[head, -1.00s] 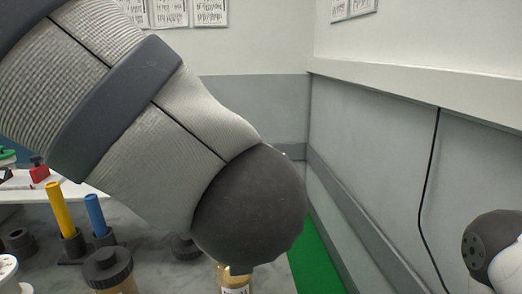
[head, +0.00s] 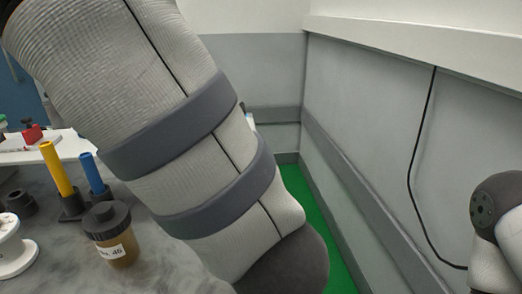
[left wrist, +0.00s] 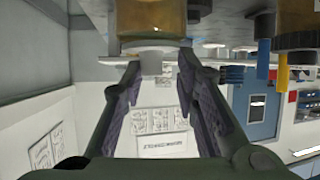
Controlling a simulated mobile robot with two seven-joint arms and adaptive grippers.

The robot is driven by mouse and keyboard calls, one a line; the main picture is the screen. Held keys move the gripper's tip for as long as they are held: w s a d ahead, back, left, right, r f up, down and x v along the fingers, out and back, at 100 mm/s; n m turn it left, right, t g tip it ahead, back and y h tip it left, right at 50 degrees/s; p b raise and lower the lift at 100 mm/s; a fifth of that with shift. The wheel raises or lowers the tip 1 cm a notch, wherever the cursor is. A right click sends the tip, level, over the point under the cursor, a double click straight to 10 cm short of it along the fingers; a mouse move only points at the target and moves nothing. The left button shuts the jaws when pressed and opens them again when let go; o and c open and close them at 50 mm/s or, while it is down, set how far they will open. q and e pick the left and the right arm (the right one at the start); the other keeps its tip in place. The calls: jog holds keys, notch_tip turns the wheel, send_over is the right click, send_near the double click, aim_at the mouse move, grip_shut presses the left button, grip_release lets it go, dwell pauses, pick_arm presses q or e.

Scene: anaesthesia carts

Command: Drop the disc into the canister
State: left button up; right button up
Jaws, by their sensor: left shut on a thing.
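In the left wrist view, which is upside down, the fingers of my left gripper (left wrist: 160,70) are closed on a small pale piece (left wrist: 152,63), which I take to be the disc; its full shape is not clear. The amber canister (left wrist: 155,16) is at the top of that view, its pale rim facing the fingertips. The piece is close to the rim, and I cannot tell whether they touch. In the head view my left arm hides the gripper, disc and canister. My right gripper is out of view; only part of my right arm shows at the right edge.
A lidded amber jar (head: 117,248) with a label stands left of my arm. Behind it are a blue peg (head: 93,174) and a yellow peg (head: 57,168) in dark holders. A white spool (head: 12,250) is at the left edge. A grey wall (head: 370,140) bounds the right.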

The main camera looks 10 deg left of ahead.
pick_arm(q)
jog(key=o, duration=0.9)
notch_tip(320, 180, up, 7)
jog(key=shift+r, duration=0.1)
dwell(0.4)
